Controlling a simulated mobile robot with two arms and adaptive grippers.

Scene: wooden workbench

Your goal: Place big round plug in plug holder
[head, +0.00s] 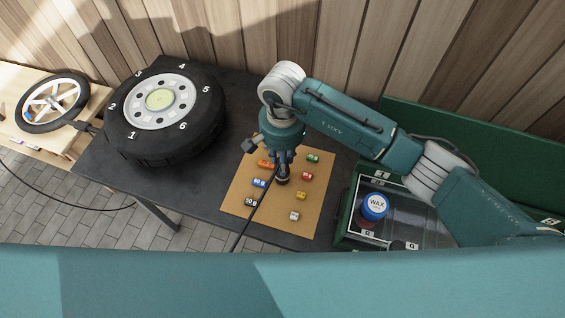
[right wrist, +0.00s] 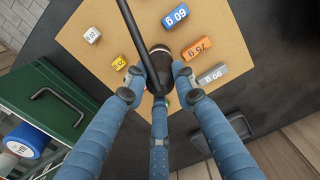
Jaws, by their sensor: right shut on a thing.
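My right gripper (head: 283,170) points down over a tan board on the dark bench. In the right wrist view its fingers (right wrist: 160,82) are closed around a dark round plug (right wrist: 161,52), partly hidden by the fingers and a black cable. The plug (head: 282,180) shows just below the fingertips in the head view. The black cable (head: 246,227) runs from near the plug toward the bench's front edge. I cannot make out a plug holder in either view. My left gripper is not in view.
The tan board (head: 275,219) bears several small coloured weights, including an orange one (head: 266,164). A large tyre (head: 165,145) lies left on the bench (head: 230,95). A green case (head: 344,226) with a blue-lidded wax can (head: 374,206) stands right.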

